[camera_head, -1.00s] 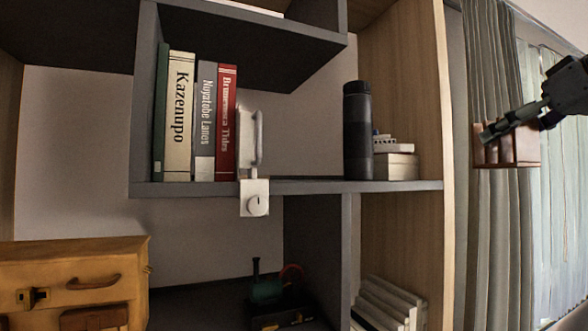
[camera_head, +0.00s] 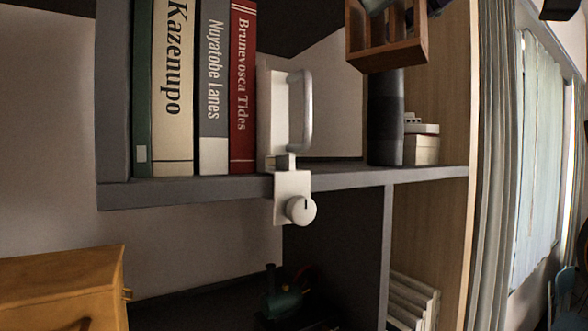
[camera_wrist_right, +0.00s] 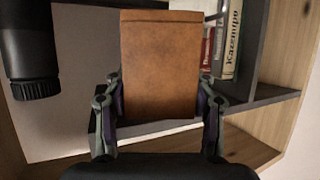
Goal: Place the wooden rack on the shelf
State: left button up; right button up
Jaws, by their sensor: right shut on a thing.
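The wooden rack (camera_head: 386,52) is a small reddish-brown open frame at the top of the head view, in front of the shelf unit and above the shelf board (camera_head: 340,179). My right gripper (camera_head: 396,14) is shut on it; the upper part is cut off by the frame's edge. In the right wrist view the rack (camera_wrist_right: 160,62) shows as a brown panel between the two fingers of my right gripper (camera_wrist_right: 160,112). The rack is held in the air, overlapping the top of the black bottle in the head view. My left gripper is not in view.
Books (camera_head: 215,90) stand on the shelf's left, beside a white clamp-on bookend (camera_head: 290,130). A black bottle (camera_head: 385,125) and a small stack of boxes (camera_head: 421,145) stand to the right. Clear shelf board lies between bookend and bottle. A yellow case (camera_head: 62,290) is at lower left.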

jog(key=shift+s+d+r, duration=0.1)
jog(key=shift+s+d, duration=0.1)
jog(key=p, duration=0.3)
jog(key=shift+w+d+r, duration=0.1)
jog(key=shift+w, duration=0.1)
jog(key=w+a+f+p, duration=0.1)
jog(key=w+a+f, duration=0.1)
jog(key=w+f, duration=0.1)
jog(key=w+a+f+p, duration=0.1)
jog(key=w+a+f, duration=0.2)
jog(key=w+a+f+p, duration=0.1)
jog(key=w+a+f, duration=0.1)
jog(key=w+f, duration=0.1)
jog(key=shift+w+a+f, duration=0.3)
jog(key=shift+w+f, duration=0.05)
jog(key=f, duration=0.3)
jog(key=shift+w+a+f, duration=0.3)
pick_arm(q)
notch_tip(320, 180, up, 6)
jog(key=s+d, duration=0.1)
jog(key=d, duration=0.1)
pick_arm(e)
jog(key=shift+s+d, duration=0.1)
jog(key=shift+d, duration=0.05)
